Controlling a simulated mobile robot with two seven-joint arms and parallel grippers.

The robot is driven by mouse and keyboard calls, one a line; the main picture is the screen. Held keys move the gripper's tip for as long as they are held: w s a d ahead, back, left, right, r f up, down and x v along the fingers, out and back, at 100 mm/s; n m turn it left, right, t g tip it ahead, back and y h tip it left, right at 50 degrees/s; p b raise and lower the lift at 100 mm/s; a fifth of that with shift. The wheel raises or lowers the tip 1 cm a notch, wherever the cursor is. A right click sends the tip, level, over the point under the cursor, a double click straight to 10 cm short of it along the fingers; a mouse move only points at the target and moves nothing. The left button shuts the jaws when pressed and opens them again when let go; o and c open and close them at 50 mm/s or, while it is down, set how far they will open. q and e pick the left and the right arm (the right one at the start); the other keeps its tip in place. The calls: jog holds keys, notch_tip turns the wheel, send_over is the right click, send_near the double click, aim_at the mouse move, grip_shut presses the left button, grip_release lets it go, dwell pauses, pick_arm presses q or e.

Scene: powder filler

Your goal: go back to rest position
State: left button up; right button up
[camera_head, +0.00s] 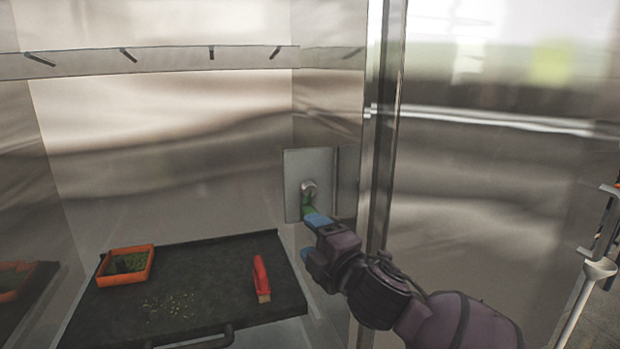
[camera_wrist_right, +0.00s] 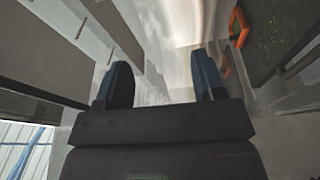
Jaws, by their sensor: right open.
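My right gripper (camera_head: 312,219) reaches in from the lower right of the head view, in front of a metal panel (camera_head: 294,165) on the cabinet's side wall. Its blue fingers are just below a round metal knob (camera_head: 309,188). A small green part (camera_head: 308,208) shows between knob and fingers; I cannot tell whether they touch it. In the right wrist view, the gripper (camera_wrist_right: 163,80) has its two fingers wide apart with nothing held between them. My left gripper is in neither view.
A dark tray (camera_head: 205,287) with a front handle holds an orange container (camera_head: 125,265), a red-handled brush (camera_head: 261,280) and scattered grains (camera_head: 168,304). A hook rail (camera_head: 180,60) crosses the back wall. A vertical metal frame post (camera_head: 385,150) stands close beside my right arm.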

jog(key=s+d+f+m+h, duration=0.3)
jog(key=s+d+f+m, duration=0.1)
jog(key=d+f+m, duration=0.6)
jog(key=s+d+f+m+h, duration=0.25)
jog(key=d+f+m, duration=0.4)
jog(key=f, duration=0.45)
jog(key=s+d+f+m+g+h, duration=0.2)
jog(key=s+d+f, duration=0.3)
jog(key=s+f, duration=0.4)
jog(key=s+d+f+m+g+h+b, duration=0.1)
jog(key=s+d+f+m, duration=0.3)
jog(key=s+f, duration=0.5)
jog(key=s+d+h, duration=0.1)
jog(key=s, duration=0.2)
jog(key=shift+d+f+g+h, duration=0.2)
jog(key=shift+f+g+h, duration=0.15)
jog(key=shift+f+g, duration=0.05)
